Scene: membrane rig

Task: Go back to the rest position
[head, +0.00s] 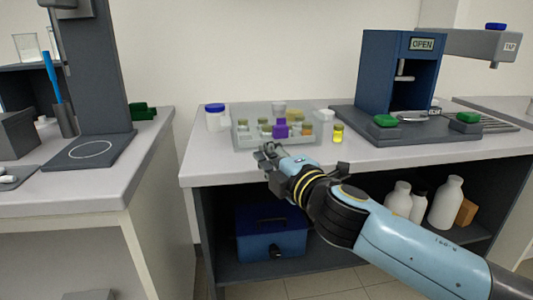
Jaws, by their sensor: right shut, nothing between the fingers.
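My right gripper (268,151) is shut and empty. It is just in front of the tray of small vials, near the front edge of the middle bench (215,172). My right arm reaches in from the lower right. The clear tray (243,140) holds several small vials and a purple piece (280,129). I cannot tell whether the gripper touches the tray. My left gripper is not in view.
A yellow vial (338,134) and a blue-lidded jar (215,118) flank the tray. The dark blue press (375,75) with an OPEN sign stands at right. A blue box (271,235) and white bottles (445,203) sit below. A gap separates the left bench (80,190).

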